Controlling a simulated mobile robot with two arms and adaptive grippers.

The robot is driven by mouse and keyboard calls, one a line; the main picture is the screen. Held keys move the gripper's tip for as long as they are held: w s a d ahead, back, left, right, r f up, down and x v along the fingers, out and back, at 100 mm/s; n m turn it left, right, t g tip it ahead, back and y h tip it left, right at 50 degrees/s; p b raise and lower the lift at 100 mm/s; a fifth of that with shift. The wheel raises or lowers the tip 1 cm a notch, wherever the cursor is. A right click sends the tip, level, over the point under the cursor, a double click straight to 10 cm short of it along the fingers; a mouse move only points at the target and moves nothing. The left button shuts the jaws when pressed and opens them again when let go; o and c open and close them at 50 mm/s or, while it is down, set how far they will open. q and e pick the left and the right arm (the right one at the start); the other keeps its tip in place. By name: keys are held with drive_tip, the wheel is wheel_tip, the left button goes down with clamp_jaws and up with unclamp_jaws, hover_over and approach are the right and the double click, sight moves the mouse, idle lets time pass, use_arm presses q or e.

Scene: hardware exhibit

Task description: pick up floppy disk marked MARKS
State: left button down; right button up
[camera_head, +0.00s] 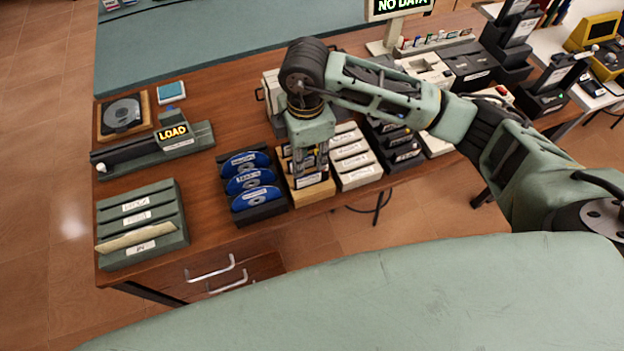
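I cannot read the word MARKS on any label, so I cannot tell which item is the floppy disk. My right gripper (309,163) points down over a light wooden rack (312,193) of labelled items near the table's front edge. The gripper hides much of that rack, and I cannot tell whether its fingers are apart or touch anything. Beside the rack stand a white rack (356,160) and a black rack (398,144) with labelled slots. A dark rack (262,213) to the left holds blue discs (250,178). My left gripper is out of view.
A green slotted rack (142,228) stands at the table's front left. Behind it are a LOAD device (172,133) and a dark disc on a wooden base (122,116). A NO DATA sign (400,5) stands at the back. Brown table top (215,105) is bare behind the discs.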

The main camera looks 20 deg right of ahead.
sight(309, 174)
drive_tip(key=shift+d+f, duration=0.2)
drive_tip(key=shift+f, duration=0.15)
wheel_tip(309, 174, down, 6)
drive_tip(key=p, duration=0.3)
drive_tip(key=shift+s+d+f, duration=0.1)
drive_tip(key=shift+f, duration=0.35)
drive_tip(key=shift+c, duration=0.4)
clamp_jaws()
